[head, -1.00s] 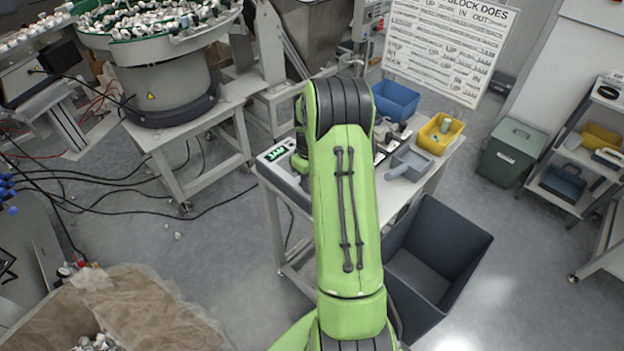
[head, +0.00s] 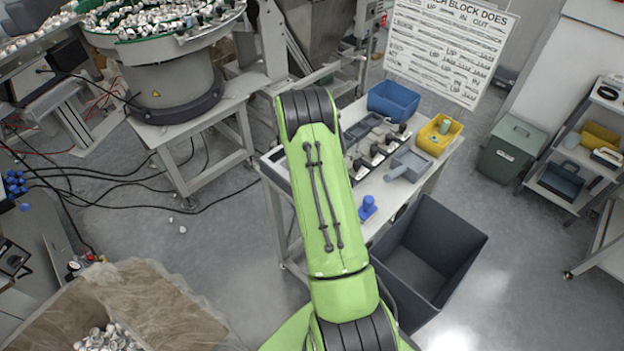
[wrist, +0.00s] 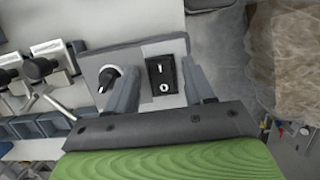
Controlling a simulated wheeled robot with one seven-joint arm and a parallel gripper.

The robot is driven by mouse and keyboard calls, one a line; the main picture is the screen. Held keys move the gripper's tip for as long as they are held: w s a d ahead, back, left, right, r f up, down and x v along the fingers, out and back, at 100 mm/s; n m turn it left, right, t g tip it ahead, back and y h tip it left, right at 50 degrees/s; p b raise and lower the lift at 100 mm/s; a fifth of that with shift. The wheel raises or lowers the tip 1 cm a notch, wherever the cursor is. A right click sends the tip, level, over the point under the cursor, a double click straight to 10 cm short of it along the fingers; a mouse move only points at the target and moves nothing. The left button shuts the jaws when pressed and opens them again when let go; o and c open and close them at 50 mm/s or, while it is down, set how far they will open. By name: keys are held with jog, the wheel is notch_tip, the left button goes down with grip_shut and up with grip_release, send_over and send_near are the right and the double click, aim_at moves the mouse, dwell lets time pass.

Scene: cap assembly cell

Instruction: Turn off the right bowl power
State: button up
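In the wrist view, a black rocker switch (wrist: 162,76) marked I and O sits on a light grey panel (wrist: 181,48). I cannot tell which side of the rocker is pressed. A dark round knob with a white pointer (wrist: 106,77) is on the same panel, left of the rocker. My gripper (wrist: 160,70) is open and empty, one finger either side of the rocker, the left finger between rocker and knob. I cannot tell whether it touches the panel. In the head view my arm hides the gripper and panel. A bowl feeder (head: 172,85) full of white caps stands upper left.
The worktable (head: 405,192) carries several levers (head: 377,152), a blue bin (head: 394,101), a yellow bin (head: 440,134), a grey scoop-like tray (head: 408,165) and a blue object (head: 367,207). A dark open bin (head: 432,255) stands beside it. Cables cross the floor at left.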

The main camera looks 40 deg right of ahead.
jog(key=p+v, duration=0.2)
jog(key=v, duration=1.3)
jog(key=shift+r, duration=0.35)
jog(key=shift+w, duration=0.1)
